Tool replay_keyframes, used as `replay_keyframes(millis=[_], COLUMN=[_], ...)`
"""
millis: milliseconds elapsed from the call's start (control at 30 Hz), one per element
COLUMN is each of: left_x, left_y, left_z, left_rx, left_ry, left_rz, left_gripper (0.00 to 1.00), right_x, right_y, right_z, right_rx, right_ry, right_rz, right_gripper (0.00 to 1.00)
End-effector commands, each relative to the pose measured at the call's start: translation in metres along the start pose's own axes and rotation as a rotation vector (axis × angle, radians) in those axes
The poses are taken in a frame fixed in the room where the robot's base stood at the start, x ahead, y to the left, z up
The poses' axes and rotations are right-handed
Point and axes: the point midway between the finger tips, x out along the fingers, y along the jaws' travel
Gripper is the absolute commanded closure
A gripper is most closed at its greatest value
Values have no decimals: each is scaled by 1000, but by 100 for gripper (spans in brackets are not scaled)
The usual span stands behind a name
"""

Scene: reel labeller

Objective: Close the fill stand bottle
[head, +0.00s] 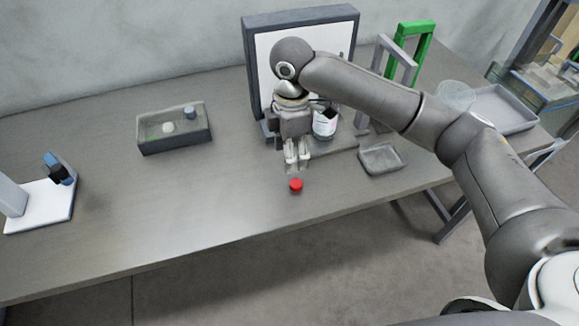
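A dark bottle with a white label (325,124) stands upright on the fill stand (336,143), in front of a framed white panel. My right arm partly covers the stand, and I cannot make out the bottle's mouth clearly. A small red cap (295,185) is on the table in front of the stand. My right gripper (297,165) points down just behind and above the cap in the picture, left of the bottle. Its two pale fingers are apart with nothing seen between them. My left gripper is not in view.
A grey bin (174,140) with small items stands left of the stand. A small grey tray (381,170) lies to the right, a larger tray (503,121) beyond it. A white-based device (42,216) stands far left. A green frame (425,40) stands at back right. The middle-left table is clear.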

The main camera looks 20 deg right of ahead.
Motion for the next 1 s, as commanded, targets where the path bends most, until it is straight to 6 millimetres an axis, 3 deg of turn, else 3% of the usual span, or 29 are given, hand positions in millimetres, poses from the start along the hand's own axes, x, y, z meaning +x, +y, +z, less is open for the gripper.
replay_keyframes(millis=[167,400,500,767,1000], left_x=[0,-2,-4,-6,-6], left_y=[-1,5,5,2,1], left_z=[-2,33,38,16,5], left_rx=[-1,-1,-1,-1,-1], left_ry=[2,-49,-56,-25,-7], left_rz=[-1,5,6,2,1], left_gripper=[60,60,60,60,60], right_x=[-3,-2,7,46,54], right_y=[1,1,1,0,1], right_z=[2,2,2,3,3], right_rx=[-2,-2,-1,-1,-1], right_ry=[-5,-4,-4,-5,-4], right_rz=[-3,-2,-4,-4,-1], right_gripper=[47,47,47,47,47])
